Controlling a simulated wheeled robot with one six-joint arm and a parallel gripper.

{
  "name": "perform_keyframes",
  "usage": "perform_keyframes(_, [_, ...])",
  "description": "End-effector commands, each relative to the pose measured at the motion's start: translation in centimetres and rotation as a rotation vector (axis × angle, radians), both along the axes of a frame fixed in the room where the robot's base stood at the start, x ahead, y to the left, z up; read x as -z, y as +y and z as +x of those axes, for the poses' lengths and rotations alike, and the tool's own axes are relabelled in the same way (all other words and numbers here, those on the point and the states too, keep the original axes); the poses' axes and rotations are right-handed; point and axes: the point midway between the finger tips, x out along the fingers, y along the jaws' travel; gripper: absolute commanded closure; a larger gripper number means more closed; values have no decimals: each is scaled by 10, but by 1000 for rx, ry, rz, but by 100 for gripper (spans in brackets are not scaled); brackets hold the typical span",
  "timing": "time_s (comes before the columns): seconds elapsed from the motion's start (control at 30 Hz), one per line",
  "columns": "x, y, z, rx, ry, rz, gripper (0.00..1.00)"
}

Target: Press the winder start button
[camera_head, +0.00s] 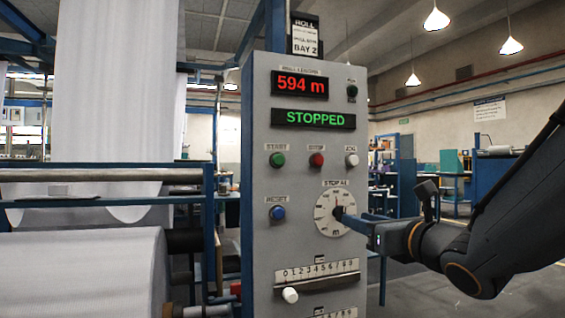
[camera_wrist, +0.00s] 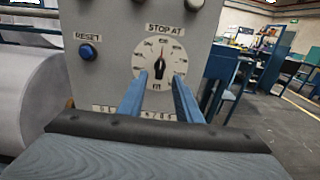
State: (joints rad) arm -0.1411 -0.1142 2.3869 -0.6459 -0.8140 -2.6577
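The green START button (camera_head: 277,159) is on the upper left of the grey control panel (camera_head: 262,235), left of the red STOP button (camera_head: 316,160). The display (camera_head: 313,119) above reads STOPPED. My gripper (camera_head: 343,213) is at the round STOP AT dial (camera_head: 325,222), below and right of START. In the wrist view, its two blue fingers (camera_wrist: 160,80) are apart, one on each side below the dial's dark knob (camera_wrist: 159,65). I cannot tell whether they touch the knob. Nothing is seen held.
A blue RESET button (camera_head: 277,213) and a white JOG button (camera_head: 352,160) are on the panel. A slider with a white knob (camera_head: 290,295) is below the dial. A white fabric roll (camera_head: 85,270) stands left. Floor to the right looks open.

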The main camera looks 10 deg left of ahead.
Motion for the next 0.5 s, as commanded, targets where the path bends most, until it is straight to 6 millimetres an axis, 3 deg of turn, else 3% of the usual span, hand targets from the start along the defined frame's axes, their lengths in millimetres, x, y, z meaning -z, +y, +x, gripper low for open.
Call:
perform_keyframes(0.3, [0, 0, 0, 0, 0, 0, 69])
perform_keyframes(0.5, [0, 0, 0, 0, 0, 0, 100])
